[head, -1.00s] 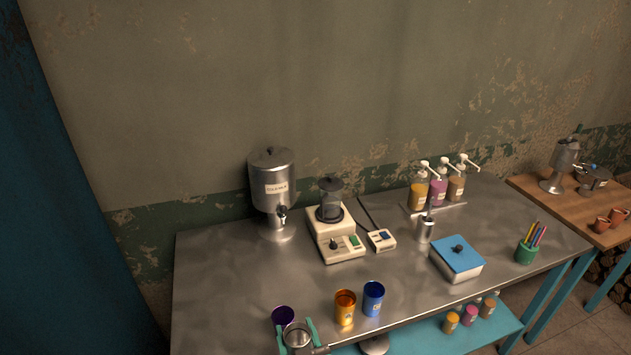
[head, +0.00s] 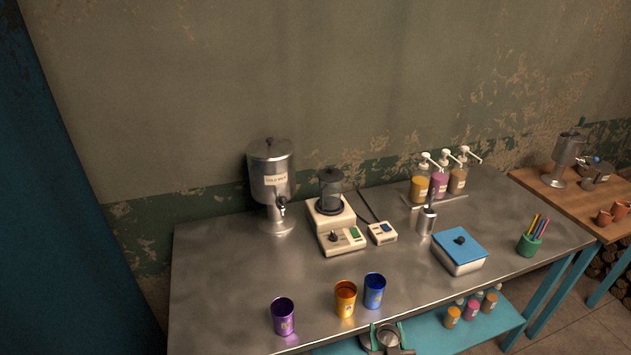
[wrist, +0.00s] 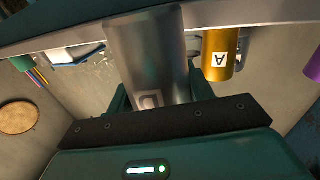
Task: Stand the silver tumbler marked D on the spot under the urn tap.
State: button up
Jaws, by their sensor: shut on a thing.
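My gripper (head: 386,336) is shut on the silver tumbler (wrist: 148,55), just off the front edge of the steel table (head: 225,290). In the wrist view the tumbler stands between the fingers, with part of a white letter label low on its side; the letter is not fully readable. The steel urn (head: 270,172), labelled cold milk, stands at the back left. Its tap (head: 281,204) faces forward, and the spot under the tap (head: 278,227) looks empty. The tumbler is well in front of and to the right of it.
Purple (head: 283,318), orange (head: 345,299) and blue (head: 374,291) tumblers stand along the front edge. The orange one shows an A in the wrist view. A blender-like machine (head: 333,215) stands right of the urn. Table between urn and tumblers is clear. A blue-lidded box (head: 459,250) sits right.

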dwell(0.9)
jog(key=s+a+r+n+y+p, duration=0.1)
jog(key=s+a+r+n+y, duration=0.2)
jog(key=a, duration=0.7)
jog(key=a+r+y+p, duration=0.1)
jog(key=a+r+y, duration=0.1)
jog(key=a+r, duration=0.55)
jog(key=s+a+r+p, duration=0.2)
jog(key=s+a+r, duration=0.1)
jog(key=a+r, duration=0.25)
jog(key=d+h, duration=0.1)
jog(key=d+m+h, duration=0.1)
jog(key=d, duration=0.2)
jog(key=shift+w+d+r+m+h, duration=0.2)
jog(key=shift+w+d+m+h, duration=0.1)
jog(key=shift+d+h, duration=0.1)
